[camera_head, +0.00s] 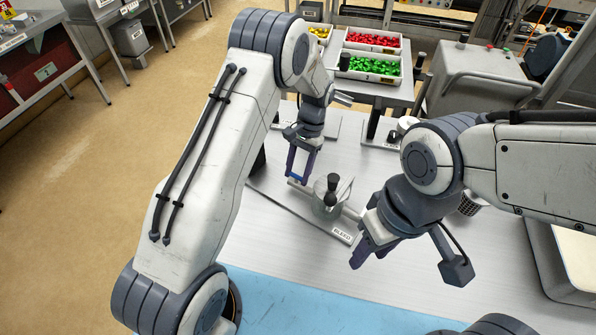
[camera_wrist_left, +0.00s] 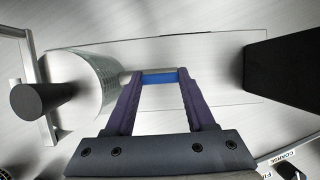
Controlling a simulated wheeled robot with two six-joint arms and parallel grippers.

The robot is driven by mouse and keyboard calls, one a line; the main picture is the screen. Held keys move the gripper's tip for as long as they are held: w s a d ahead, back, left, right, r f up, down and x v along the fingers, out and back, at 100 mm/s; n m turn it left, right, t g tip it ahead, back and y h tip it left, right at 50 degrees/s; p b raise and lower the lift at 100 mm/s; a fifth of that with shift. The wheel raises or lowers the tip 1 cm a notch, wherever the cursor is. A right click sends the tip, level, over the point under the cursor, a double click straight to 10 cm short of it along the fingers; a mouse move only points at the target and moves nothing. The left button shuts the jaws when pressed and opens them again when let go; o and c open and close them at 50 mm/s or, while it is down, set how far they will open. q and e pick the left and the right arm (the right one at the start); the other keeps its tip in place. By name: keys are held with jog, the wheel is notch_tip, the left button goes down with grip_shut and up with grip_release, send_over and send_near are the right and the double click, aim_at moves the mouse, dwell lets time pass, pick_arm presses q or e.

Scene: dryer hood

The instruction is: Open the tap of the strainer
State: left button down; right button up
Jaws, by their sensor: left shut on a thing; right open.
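The strainer (camera_head: 328,203) stands on a grey plate on the table, with a black knob on top and a pipe on each side. It also shows in the left wrist view (camera_wrist_left: 92,82). Its tap has a blue handle (camera_wrist_left: 160,78), at the end of a short silver pipe. My left gripper (camera_head: 298,172) reaches down left of the strainer body. Its purple fingers (camera_wrist_left: 160,82) are shut on the blue handle, one finger at each end. My right gripper (camera_head: 362,248) is open and empty, right of and nearer than the strainer, above the table.
Bins of red pieces (camera_head: 372,40) and green pieces (camera_head: 375,66) stand at the back. A perforated cup (camera_head: 470,203) is at the right. A black block (camera_wrist_left: 285,80) stands beside the tap. A blue mat (camera_head: 300,300) covers the front.

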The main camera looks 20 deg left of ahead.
pick_arm(q)
jog(key=shift+c, duration=1.2)
grip_release()
jog(key=shift+r, duration=0.1)
jog(key=shift+w+r, duration=0.15)
jog(key=shift+r, duration=0.05)
jog(key=b+v, duration=0.2)
jog(key=v, duration=0.8)
jog(key=shift+b, duration=0.4)
